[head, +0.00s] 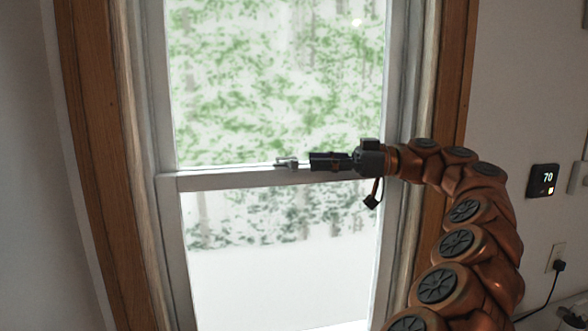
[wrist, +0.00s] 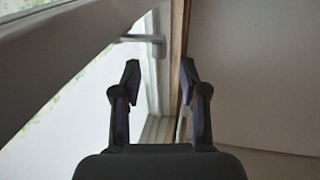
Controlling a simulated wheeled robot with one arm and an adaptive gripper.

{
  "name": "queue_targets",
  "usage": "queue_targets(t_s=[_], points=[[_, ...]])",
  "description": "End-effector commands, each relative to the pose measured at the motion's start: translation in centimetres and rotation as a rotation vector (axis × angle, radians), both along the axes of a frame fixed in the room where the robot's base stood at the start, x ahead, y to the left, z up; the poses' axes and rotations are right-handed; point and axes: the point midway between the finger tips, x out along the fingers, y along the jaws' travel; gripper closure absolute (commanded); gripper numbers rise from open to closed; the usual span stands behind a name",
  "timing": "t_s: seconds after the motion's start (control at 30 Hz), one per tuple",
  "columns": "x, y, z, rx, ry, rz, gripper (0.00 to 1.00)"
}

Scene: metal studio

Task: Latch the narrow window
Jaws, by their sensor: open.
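The narrow window (head: 280,247) has a white frame inside wooden trim, with a horizontal meeting rail (head: 235,181) across its middle. A small metal latch (head: 287,162) sits on top of this rail. My gripper (head: 312,161) is at the rail just right of the latch, with its fingers pointing left toward it. In the wrist view my gripper (wrist: 160,80) has its two fingers apart with nothing between them. A pale latch-like part (wrist: 145,40) shows beyond the left fingertip. I cannot tell from these views whether the latch is turned or whether fingers touch it.
Wooden trim (head: 455,70) stands close on the right, near my arm. A thermostat (head: 543,180) and an outlet with a plugged-in cord (head: 557,262) are on the right wall. The space left of the latch along the rail is clear.

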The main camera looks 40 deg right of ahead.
Motion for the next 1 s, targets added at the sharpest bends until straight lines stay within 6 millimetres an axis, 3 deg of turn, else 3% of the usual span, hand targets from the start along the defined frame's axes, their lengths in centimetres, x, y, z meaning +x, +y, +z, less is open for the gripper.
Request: queue_targets(t_s=[1.0], points=[[2.7,3.8,-0.3,0.004,0.0,-0.001,0.57]])
